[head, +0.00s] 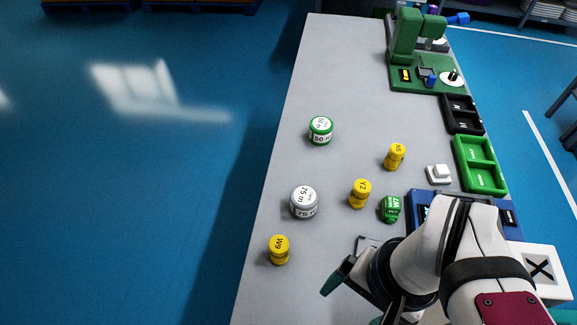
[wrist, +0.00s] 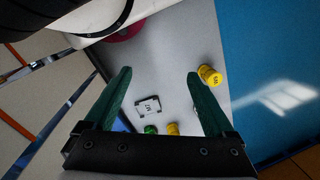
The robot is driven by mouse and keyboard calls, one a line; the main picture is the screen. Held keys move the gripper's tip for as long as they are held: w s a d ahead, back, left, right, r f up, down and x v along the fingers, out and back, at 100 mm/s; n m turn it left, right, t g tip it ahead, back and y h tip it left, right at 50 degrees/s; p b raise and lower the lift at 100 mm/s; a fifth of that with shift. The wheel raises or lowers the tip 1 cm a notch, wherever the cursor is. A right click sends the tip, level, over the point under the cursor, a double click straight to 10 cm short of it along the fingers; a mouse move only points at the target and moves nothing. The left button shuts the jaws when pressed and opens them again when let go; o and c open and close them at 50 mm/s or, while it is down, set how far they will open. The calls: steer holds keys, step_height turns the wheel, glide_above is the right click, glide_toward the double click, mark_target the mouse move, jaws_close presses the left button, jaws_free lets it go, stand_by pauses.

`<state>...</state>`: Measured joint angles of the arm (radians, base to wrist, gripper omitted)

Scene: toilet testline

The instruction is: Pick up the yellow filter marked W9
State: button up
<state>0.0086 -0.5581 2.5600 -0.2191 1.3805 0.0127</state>
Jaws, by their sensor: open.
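The yellow filter marked W9 (head: 279,249) stands upright near the table's left edge, in front of the grey-white roll. In the wrist view a yellow filter (wrist: 210,75) stands just outside the right finger, close to the table edge; its mark is hard to read. My gripper (wrist: 159,75) is open with nothing between its green fingers. In the head view my gripper (head: 352,302) is to the right of the W9 filter and apart from it, partly hidden by my arm. Two other yellow filters, one marked Y2 (head: 360,194) and one farther back (head: 395,157), stand on the table.
A grey-white 75 m roll (head: 305,202) stands behind W9, and a green-white 50 m roll (head: 320,130) farther back. A small green part (head: 391,209) is beside Y2. Green (head: 482,178) and black (head: 462,128) trays line the right edge. The table's middle back is clear.

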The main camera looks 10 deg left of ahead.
step_height(320, 180, down, 3)
steer(key=n+g+h, duration=0.2)
steer(key=n+h, duration=0.2)
steer(key=n, duration=0.3)
steer(key=n+t+h, duration=0.2)
steer(key=n+t, duration=1.3)
steer(key=n, duration=1.6)
glide_toward(272, 253)
steer(key=x, duration=0.8)
steer(key=shift+w+d+f, duration=0.1)
steer(key=shift+w, duration=0.3)
steer(key=x, duration=0.6)
steer(key=shift+d, duration=0.3)
jaws_close()
